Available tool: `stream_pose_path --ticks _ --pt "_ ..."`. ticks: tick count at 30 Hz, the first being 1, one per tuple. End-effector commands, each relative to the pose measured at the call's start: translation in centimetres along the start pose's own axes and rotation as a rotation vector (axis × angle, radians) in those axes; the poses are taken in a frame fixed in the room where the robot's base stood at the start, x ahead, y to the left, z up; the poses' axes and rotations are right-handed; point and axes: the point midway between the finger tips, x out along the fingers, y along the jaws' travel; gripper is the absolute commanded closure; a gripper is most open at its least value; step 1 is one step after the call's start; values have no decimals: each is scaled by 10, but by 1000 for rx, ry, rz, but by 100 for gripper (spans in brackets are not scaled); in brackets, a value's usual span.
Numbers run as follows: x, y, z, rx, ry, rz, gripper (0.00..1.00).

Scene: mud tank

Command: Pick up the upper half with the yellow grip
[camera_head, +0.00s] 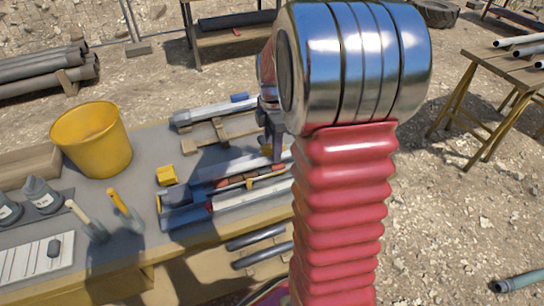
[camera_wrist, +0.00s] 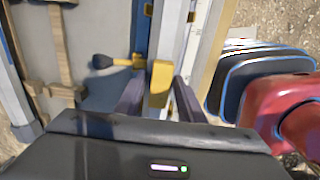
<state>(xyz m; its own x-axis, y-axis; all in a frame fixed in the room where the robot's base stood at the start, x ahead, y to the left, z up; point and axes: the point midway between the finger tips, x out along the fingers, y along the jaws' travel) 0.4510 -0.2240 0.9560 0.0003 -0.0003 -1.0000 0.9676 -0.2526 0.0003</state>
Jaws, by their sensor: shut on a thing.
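The upper half is a long pale grey bar (camera_wrist: 172,45) with a yellow grip (camera_wrist: 161,78), seen in the wrist view. My gripper (camera_wrist: 159,98) has its two dark fingers on either side of the yellow grip and is shut on it. In the head view my gripper (camera_head: 276,145) is low over the bench among long grey and blue parts (camera_head: 245,195), and my arm hides much of it. I cannot tell whether the bar is clear of what lies under it.
The grey-topped bench (camera_head: 145,140) also carries a yellow bucket (camera_head: 92,140), a yellow block (camera_head: 167,175), two trowels (camera_head: 124,212), and another long grey part (camera_head: 213,111) on wooden supports. A trestle table (camera_head: 510,65) stands at right. Stony ground between is mostly clear.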

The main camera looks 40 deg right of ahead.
Motion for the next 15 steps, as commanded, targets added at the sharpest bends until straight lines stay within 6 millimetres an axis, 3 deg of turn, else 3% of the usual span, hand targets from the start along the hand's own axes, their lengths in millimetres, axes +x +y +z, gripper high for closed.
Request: stream_pose_path --ticks 6,15 --pt "-38 1 0 0 -1 4 100" --pt "-54 0 0 0 0 1 100"
